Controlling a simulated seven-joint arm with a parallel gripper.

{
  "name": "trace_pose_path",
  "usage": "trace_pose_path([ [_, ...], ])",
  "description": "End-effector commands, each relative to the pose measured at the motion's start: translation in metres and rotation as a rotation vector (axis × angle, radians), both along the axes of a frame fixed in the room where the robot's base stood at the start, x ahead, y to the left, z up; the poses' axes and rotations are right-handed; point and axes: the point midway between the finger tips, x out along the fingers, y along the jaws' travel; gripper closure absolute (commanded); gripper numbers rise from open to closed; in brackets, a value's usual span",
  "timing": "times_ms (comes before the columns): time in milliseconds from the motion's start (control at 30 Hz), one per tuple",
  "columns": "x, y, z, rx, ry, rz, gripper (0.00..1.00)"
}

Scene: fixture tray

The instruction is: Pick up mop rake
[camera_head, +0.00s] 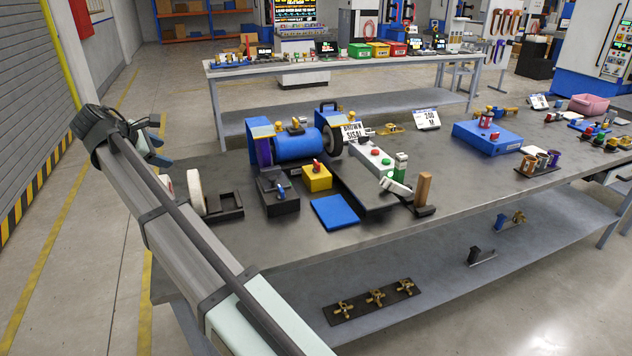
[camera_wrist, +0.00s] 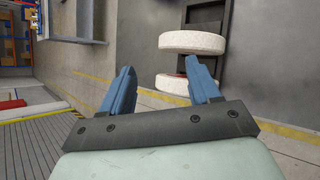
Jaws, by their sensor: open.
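No tool is clearly recognisable as the mop rake. An upright wooden handle (camera_head: 423,189) in a small dark stand near the bench's front edge may be it, but I cannot tell. My gripper (camera_head: 160,150) is beyond the bench's left end, far from that handle. In the wrist view my gripper (camera_wrist: 160,80) has its two blue fingers apart, with nothing between them. Two white mop wheels (camera_wrist: 192,42) show beyond the right finger, which partly overlaps the lower one. In the head view they stand at the bench's left end (camera_head: 196,192).
The grey bench (camera_head: 290,232) holds a blue polishing motor (camera_head: 294,145), a yellow box (camera_head: 317,178), a blue pad (camera_head: 335,212), a dark tray (camera_head: 220,207) and a blue case (camera_head: 487,137). Brass parts (camera_head: 376,297) lie on the lower shelf. Floor left of the bench is clear.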

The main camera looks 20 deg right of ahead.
Motion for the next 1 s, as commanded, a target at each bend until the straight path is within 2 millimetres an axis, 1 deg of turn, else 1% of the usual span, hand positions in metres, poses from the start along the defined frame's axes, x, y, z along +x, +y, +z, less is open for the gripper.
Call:
trace_pose_path([
  [33, 0.008, -0.027, -0.003, 0.003, 0.028, -0.021, 0.38],
  [233, 0.025, -0.115, -0.013, 0.020, 0.139, -0.070, 0.38],
  [267, 0.027, -0.128, -0.015, 0.025, 0.154, -0.076, 0.38],
  [300, 0.029, -0.147, -0.017, 0.030, 0.176, -0.084, 0.38],
  [367, 0.031, -0.173, -0.020, 0.039, 0.208, -0.096, 0.38],
  [400, 0.032, -0.191, -0.021, 0.048, 0.227, -0.104, 0.38],
  [467, 0.032, -0.217, -0.024, 0.060, 0.258, -0.115, 0.38],
  [500, 0.032, -0.235, -0.026, 0.068, 0.277, -0.121, 0.38],
  [567, 0.031, -0.261, -0.028, 0.083, 0.306, -0.128, 0.38],
  [600, 0.030, -0.279, -0.030, 0.092, 0.325, -0.135, 0.38],
  [767, 0.022, -0.347, -0.035, 0.138, 0.395, -0.152, 0.38],
  [800, 0.019, -0.364, -0.036, 0.151, 0.411, -0.155, 0.38],
  [867, 0.014, -0.390, -0.038, 0.170, 0.434, -0.159, 0.38],
  [900, 0.010, -0.407, -0.039, 0.184, 0.449, -0.162, 0.38],
  [967, 0.004, -0.431, -0.041, 0.205, 0.470, -0.163, 0.38],
  [1000, -0.001, -0.448, -0.041, 0.218, 0.484, -0.164, 0.38],
])
